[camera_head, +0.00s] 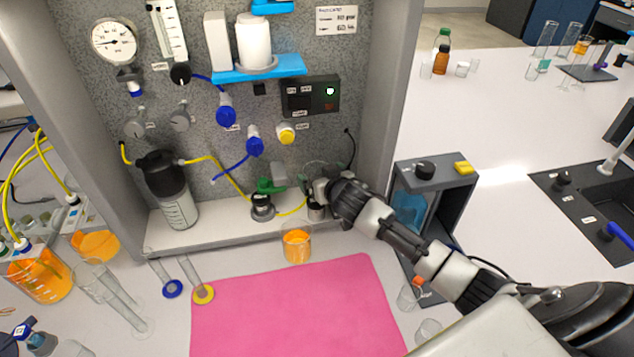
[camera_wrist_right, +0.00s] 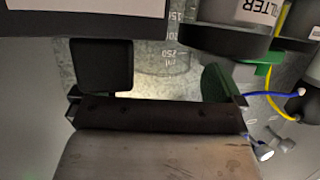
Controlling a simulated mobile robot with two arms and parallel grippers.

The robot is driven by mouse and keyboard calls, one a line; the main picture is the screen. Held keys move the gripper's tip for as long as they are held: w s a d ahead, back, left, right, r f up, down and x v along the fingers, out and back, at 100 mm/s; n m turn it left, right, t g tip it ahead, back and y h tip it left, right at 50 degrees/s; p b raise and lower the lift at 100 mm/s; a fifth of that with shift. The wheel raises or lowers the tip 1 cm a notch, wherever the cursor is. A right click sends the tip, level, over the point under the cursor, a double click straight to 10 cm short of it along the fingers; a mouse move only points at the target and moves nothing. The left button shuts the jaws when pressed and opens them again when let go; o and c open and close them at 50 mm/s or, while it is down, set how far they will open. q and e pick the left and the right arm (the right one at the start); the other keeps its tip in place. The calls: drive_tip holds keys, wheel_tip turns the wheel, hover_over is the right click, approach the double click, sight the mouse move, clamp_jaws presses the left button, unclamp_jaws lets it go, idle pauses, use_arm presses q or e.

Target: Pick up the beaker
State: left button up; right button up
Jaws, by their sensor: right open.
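My right gripper (camera_head: 318,196) reaches in from the right to the back shelf of the rig. A clear glass beaker (camera_head: 322,170) shows only in part behind it, at the grey panel. In the right wrist view the beaker (camera_wrist_right: 168,56) has millilitre marks, and its visible part lies between and beyond the two dark fingers of my open right gripper (camera_wrist_right: 158,75). I cannot tell whether either finger touches the glass. Another beaker, with orange liquid (camera_head: 297,246), stands in front of the shelf. My left gripper is not in view.
A black-topped bottle (camera_head: 172,190) and a small filter fitting (camera_head: 262,207) with yellow tubing share the shelf (camera_head: 225,229). A pink mat (camera_head: 300,310) lies clear in front. A dark grey stand (camera_head: 455,190) is close to my right arm. Glass tubes lie at the left.

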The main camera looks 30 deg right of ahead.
sight(312, 166)
drive_tip(key=shift+p+x, duration=0.35)
drive_tip(key=shift+x, duration=1.5)
drive_tip(key=shift+r, duration=0.1)
drive_tip(key=shift+s+d, duration=0.1)
drive_tip(key=shift+c, duration=0.6)
drive_tip(key=c, duration=0.8)
drive_tip(key=shift+r, duration=0.1)
